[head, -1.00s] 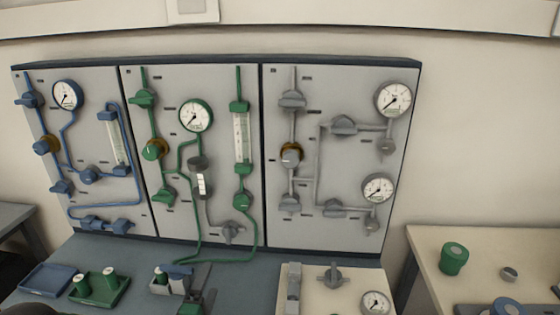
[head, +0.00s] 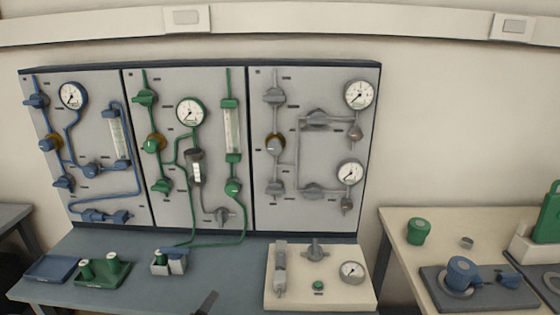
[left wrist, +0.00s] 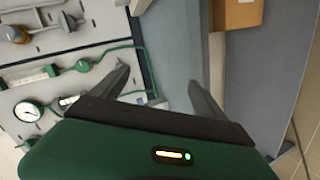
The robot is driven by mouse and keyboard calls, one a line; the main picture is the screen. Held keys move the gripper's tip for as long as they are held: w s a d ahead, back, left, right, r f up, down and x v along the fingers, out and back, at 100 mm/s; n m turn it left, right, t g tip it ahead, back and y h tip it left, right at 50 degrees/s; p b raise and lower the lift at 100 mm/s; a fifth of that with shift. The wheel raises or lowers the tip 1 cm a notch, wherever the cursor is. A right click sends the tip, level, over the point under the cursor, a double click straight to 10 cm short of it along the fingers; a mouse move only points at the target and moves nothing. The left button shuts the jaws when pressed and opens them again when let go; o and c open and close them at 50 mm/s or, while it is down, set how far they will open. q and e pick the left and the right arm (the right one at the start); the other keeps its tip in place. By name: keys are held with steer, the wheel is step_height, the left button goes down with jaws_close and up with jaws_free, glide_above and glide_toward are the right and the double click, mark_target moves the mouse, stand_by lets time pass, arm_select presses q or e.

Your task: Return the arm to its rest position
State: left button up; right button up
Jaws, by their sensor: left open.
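My left gripper (left wrist: 157,80) is open in the left wrist view. Its two dark fingers stand apart, and I see nothing held between them. In the head view only a dark tip of my left gripper (head: 206,303) shows at the bottom edge, over the front of the blue-grey bench (head: 150,292). The rest of the arm is out of that view. My right gripper is in neither view.
A panel board (head: 310,215) with blue, green and grey pipework stands behind the bench. A cream side table (head: 400,255) stands at right.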

arm_select(q)
steer(key=s+f+m+g+y, duration=0.2)
steer(key=s+m+g, duration=0.9)
steer(key=s, duration=1.1)
step_height(320, 180, up, 16)
steer(key=s+m+p, duration=0.1)
steer(key=p, duration=1.5)
steer(key=shift+s, duration=0.4)
steer(key=shift+d, duration=0.1)
